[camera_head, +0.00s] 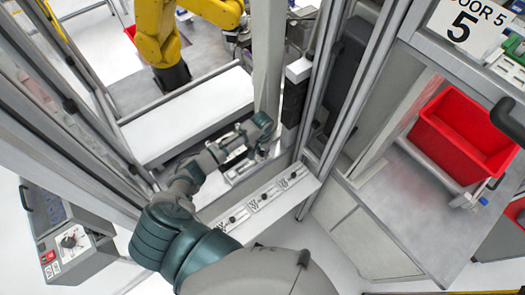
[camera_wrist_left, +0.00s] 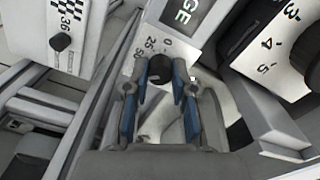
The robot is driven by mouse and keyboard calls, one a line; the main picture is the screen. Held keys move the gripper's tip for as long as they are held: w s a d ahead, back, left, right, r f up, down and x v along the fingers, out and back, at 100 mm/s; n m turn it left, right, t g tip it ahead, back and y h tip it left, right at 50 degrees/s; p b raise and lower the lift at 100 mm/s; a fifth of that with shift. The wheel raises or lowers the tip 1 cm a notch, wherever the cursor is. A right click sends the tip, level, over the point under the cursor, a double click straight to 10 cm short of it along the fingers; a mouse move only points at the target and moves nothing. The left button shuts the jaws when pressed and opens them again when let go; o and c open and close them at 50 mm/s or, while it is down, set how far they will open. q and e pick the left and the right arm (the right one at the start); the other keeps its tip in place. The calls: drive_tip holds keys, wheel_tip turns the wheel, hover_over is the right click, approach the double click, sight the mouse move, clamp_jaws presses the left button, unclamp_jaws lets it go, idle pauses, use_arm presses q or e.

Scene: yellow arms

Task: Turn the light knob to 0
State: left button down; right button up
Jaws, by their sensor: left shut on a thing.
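In the left wrist view, a round black knob (camera_wrist_left: 160,68) sits on a white plate (camera_wrist_left: 178,22) printed with a scale that includes 0 and 25. I take it as the light knob, though the lettering above it is only partly visible. The two blue-padded fingers of my left gripper (camera_wrist_left: 160,88) are closed around its sides. I cannot tell which mark the knob points to. In the head view my left gripper (camera_head: 266,136) reaches in beside a grey upright post, and the knob it holds is not clearly visible there. My right gripper is not in view.
A panel strip with several small knobs (camera_head: 264,196) lies just below the gripper. A control box (camera_head: 68,240) with a dial stands at the lower left. A red bin (camera_head: 465,128) sits at the right. Metal uprights flank the arm closely. A yellow robot arm (camera_head: 157,40) stands behind.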

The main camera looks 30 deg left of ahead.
use_arm(q)
drive_tip(key=m, duration=0.5)
drive_tip(key=shift+s+f+m, duration=0.1)
drive_tip(key=shift+s+m, duration=0.05)
drive_tip(key=shift+m, duration=0.15)
drive_tip(key=m, duration=0.6)
drive_tip(key=shift+a, duration=0.15)
drive_tip(key=m, duration=0.5)
drive_tip(key=shift+m, duration=0.3)
drive_tip(key=m, duration=0.3)
drive_tip(key=shift+w+r+m, duration=0.1)
drive_tip(key=shift+r+m, duration=0.05)
drive_tip(key=shift+m, duration=0.55)
drive_tip(key=shift+w+r+m, duration=0.1)
drive_tip(key=shift+m, duration=0.6)
drive_tip(key=shift+w, duration=0.1)
drive_tip(key=c, duration=1.1)
unclamp_jaws()
drive_tip(key=shift+o, duration=0.8)
drive_tip(key=shift+a+f, duration=0.1)
